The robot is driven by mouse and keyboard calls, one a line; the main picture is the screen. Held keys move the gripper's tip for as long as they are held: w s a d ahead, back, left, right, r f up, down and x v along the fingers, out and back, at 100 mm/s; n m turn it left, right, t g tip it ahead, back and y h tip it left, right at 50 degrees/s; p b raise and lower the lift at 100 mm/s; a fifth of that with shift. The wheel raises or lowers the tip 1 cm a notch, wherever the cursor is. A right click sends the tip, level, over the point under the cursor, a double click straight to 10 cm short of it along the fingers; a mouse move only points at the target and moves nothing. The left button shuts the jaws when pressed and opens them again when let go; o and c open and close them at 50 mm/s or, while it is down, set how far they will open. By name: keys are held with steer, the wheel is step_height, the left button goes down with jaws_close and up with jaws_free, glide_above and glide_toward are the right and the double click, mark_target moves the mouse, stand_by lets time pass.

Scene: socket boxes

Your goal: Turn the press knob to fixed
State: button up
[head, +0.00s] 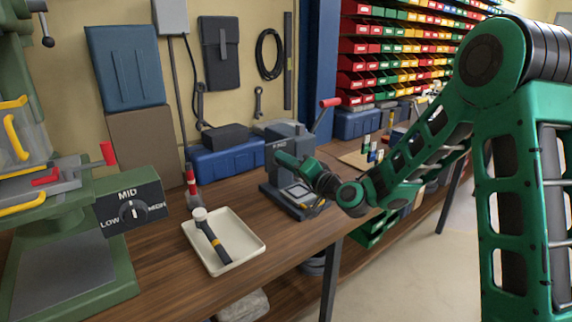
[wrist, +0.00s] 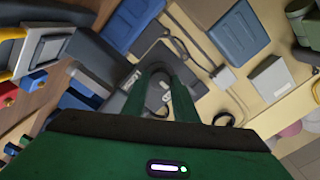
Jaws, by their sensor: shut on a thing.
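The grey press (head: 286,136) with a red-tipped lever stands on the wooden bench at the middle of the head view. Small white lettering shows on its upper front, too small to read surely. My gripper (head: 281,158) is at the press's front face, just below that lettering, and hides the knob there in this view. In the wrist view my gripper's two green fingers (wrist: 166,84) are close together against the dark press body (wrist: 150,62), shut on a small grey round part, which looks like the press knob (wrist: 165,82). Its pointer direction cannot be told.
A green machine at the left carries a dial box (head: 131,207) marked LOW, MID and HIGH. A cream tray (head: 252,238) with a black-handled tool is at the bench front. A blue toolbox (head: 222,162) stands behind. Red-handled lever (head: 330,103) rises above my gripper.

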steer(key=o, duration=1.1)
steer(key=shift+f, duration=0.4)
steer(key=shift+c, duration=0.2)
steer(key=shift+r, duration=0.15)
steer(key=shift+s, duration=0.1)
steer(key=v, duration=1)
steer(key=shift+s, duration=0.2)
